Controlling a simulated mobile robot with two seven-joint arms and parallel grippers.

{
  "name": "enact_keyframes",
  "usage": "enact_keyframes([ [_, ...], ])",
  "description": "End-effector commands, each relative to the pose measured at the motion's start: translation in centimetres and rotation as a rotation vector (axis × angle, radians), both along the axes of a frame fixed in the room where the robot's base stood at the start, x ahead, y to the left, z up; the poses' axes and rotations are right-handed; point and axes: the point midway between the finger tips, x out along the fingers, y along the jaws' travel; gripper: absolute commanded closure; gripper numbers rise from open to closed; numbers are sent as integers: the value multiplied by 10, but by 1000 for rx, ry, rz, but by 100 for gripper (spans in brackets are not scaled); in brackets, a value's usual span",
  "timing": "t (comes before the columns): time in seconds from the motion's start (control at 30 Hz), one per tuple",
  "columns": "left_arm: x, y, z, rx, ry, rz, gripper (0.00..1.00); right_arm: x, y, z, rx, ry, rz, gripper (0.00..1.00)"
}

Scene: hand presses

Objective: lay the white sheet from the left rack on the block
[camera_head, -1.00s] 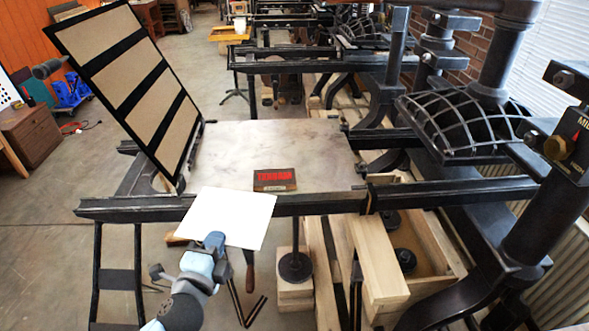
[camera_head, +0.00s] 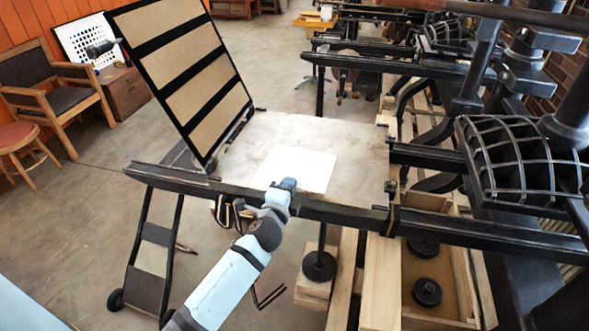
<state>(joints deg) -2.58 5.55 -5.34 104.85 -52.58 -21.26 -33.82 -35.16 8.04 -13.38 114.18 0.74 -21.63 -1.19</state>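The white sheet (camera_head: 296,168) is flat above the stone bed (camera_head: 353,155) of the near press. My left gripper (camera_head: 287,184) is at the sheet's near edge, over the front rail, and appears shut on it. The block with red lettering does not show now; the sheet covers the area of the bed where it stood. I cannot tell whether the sheet touches the block or hangs just above it. My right gripper is not in view.
The hinged frame with tan panels (camera_head: 200,92) stands tilted up at the bed's left end. The dark front rail (camera_head: 345,213) runs below the bed. The black ribbed press head (camera_head: 510,160) is to the right. The bed's right part is bare.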

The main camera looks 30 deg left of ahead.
Motion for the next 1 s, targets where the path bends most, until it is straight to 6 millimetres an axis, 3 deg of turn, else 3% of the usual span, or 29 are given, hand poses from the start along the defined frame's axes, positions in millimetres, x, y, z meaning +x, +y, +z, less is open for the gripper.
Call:
enact_keyframes([
  [0.03, 16, 6, 3, -7, 1, 24, 100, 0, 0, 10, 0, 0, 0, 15],
  [0.1, 29, 12, -1, -5, 1, 43, 100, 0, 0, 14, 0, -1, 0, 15],
  [0.23, 41, 17, -6, -2, 0, 56, 100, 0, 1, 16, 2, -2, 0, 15],
  [0.57, 43, 18, -23, 2, -1, 59, 100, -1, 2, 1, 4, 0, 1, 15],
  [1.0, 43, 18, -66, 1, -1, 58, 100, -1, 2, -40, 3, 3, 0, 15],
])
